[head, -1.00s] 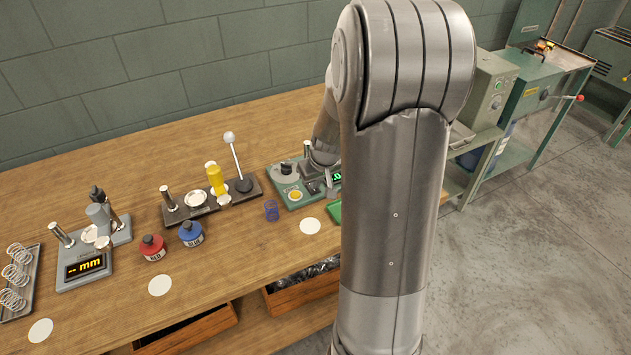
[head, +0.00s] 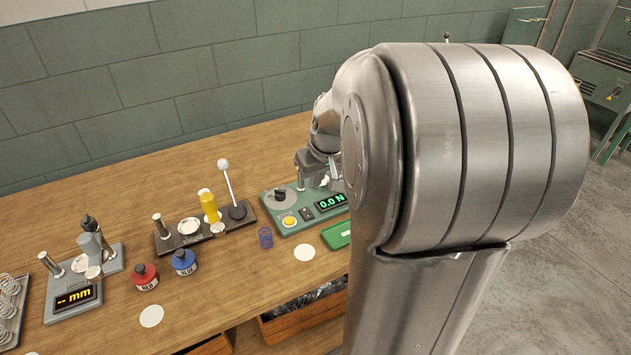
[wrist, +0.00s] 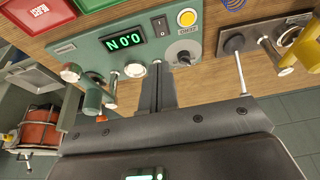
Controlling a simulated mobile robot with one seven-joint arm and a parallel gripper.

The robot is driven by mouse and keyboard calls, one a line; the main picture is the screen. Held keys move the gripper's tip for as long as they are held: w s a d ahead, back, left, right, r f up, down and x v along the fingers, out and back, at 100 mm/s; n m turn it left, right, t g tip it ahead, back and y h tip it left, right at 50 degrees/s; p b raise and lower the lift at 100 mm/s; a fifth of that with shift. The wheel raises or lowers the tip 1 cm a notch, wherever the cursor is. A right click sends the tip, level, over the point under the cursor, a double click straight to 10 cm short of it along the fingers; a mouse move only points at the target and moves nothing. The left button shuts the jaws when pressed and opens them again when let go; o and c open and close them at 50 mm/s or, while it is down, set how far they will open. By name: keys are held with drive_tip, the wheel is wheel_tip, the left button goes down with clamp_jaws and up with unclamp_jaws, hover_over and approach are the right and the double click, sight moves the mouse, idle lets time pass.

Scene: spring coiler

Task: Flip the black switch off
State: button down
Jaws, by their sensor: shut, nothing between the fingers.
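The black switch (head: 306,214) is a small rocker on the sloped front of a green tester, between a yellow button (head: 289,221) and a lit display (head: 331,202) reading 0.0 N. In the wrist view the switch (wrist: 158,25) shows upside down, just beyond my fingertips. My gripper (wrist: 161,66) is shut and empty, its fingers pointing at the tester's panel, apart from the switch. In the head view my gripper (head: 306,168) hangs above the back of the tester, partly hidden by my arm. Which way the rocker is tipped is too small to tell.
A blue spring (head: 265,237) and a green tray (head: 337,235) lie in front.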

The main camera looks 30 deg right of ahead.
sight(305, 210)
drive_tip(key=shift+w+a+r, duration=0.15)
drive_tip(key=shift+w, duration=0.6)
drive_tip(key=x, duration=1.4)
drive_tip(key=shift+s, duration=0.4)
drive_tip(key=shift+f, duration=0.3)
